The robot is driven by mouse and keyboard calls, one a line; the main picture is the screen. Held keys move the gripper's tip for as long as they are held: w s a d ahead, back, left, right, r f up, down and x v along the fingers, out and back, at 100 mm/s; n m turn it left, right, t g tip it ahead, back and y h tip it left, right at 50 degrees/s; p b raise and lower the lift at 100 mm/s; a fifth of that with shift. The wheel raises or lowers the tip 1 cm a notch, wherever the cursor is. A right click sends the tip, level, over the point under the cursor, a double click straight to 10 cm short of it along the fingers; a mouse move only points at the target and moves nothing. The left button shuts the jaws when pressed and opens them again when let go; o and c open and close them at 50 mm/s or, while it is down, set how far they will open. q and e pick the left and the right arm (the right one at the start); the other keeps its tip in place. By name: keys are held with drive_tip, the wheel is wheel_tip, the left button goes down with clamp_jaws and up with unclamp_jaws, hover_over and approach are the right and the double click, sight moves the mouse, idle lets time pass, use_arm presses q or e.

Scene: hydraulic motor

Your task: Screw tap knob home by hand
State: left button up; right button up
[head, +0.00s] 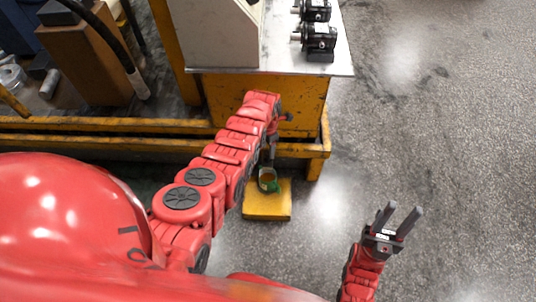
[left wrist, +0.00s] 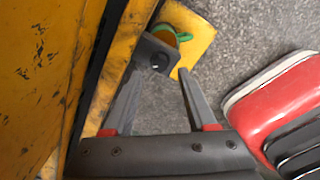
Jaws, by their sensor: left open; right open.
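My left gripper (left wrist: 159,69) is open in the left wrist view, its two grey fingers spread and empty. A grey block with a dark round piece (left wrist: 160,61) shows between and just beyond the fingertips; I cannot tell whether this is the tap or its knob. In the head view my left arm reaches over the front of the yellow base and mostly hides that gripper. A green-rimmed cup (head: 268,180) stands below on a yellow block (head: 266,208); the cup also shows in the left wrist view (left wrist: 184,37). My right gripper (head: 402,208) is open and empty over bare floor.
A yellow frame (head: 150,123) runs along the machine base, and its yellow wall (left wrist: 45,70) is close at the left gripper's left side. A metal table (head: 340,62) above holds black motors (head: 319,38). The speckled floor to the right is clear.

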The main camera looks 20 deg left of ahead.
sight(268, 155)
use_arm(q)
drive_tip(key=shift+f+b, duration=1.5)
drive_tip(key=shift+f, duration=0.8)
clamp_jaws()
